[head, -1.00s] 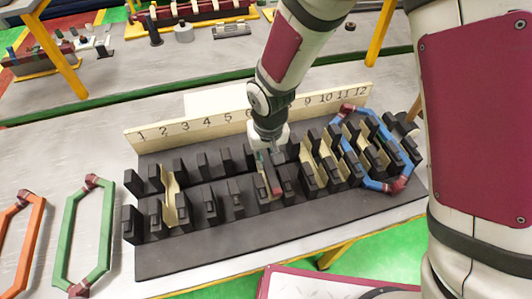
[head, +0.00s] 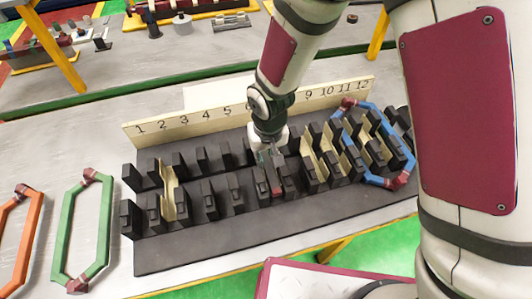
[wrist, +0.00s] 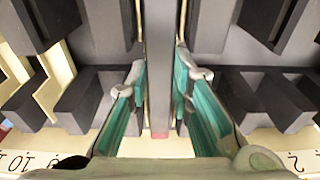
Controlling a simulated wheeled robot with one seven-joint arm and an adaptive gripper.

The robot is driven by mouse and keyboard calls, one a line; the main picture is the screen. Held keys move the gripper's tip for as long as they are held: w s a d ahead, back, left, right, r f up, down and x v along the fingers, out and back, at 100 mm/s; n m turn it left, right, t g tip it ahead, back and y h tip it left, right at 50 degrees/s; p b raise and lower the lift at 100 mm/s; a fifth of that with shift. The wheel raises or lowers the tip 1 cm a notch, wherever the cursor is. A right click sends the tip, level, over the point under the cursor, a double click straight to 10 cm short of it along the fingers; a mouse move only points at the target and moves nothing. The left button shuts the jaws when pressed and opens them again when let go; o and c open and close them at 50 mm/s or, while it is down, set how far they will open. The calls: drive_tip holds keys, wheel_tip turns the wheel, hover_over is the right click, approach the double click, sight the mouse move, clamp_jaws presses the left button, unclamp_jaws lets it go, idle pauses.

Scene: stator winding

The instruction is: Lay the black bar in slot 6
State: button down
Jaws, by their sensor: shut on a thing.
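My gripper (head: 270,158) is over the middle of the dark slotted stator block (head: 225,241), near the board's covered middle numbers. In the wrist view its two green fingers (wrist: 160,88) are closed on the sides of the long dark bar (wrist: 160,45). The bar runs lengthwise between two rows of teeth, with thin cream liner edges showing on both sides. A small red patch shows at its lower end. The numeral 6 is hidden behind my arm. I cannot tell how deep the bar sits in the slot.
The cream number board (head: 183,127) stands along the block's far edge. Cream liners (head: 168,195) show in a left slot and several right slots. A blue coil (head: 370,181) lies across the right end. A green coil (head: 60,232) and an orange coil (head: 34,240) lie left on the table.

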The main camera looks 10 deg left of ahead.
sight(266, 159)
drive_tip(key=shift+f+b, duration=0.35)
drive_tip(key=shift+f, duration=0.95)
idle(0.5)
drive_tip(key=c, duration=1.3)
unclamp_jaws()
drive_tip(key=shift+c, duration=0.2)
drive_tip(key=shift+r, duration=0.15)
drive_tip(key=shift+r, duration=0.35)
drive_tip(key=shift+r+p, duration=0.35)
drive_tip(key=shift+p, duration=0.1)
drive_tip(key=shift+r+p, duration=1.4)
drive_tip(key=shift+r, duration=2.3)
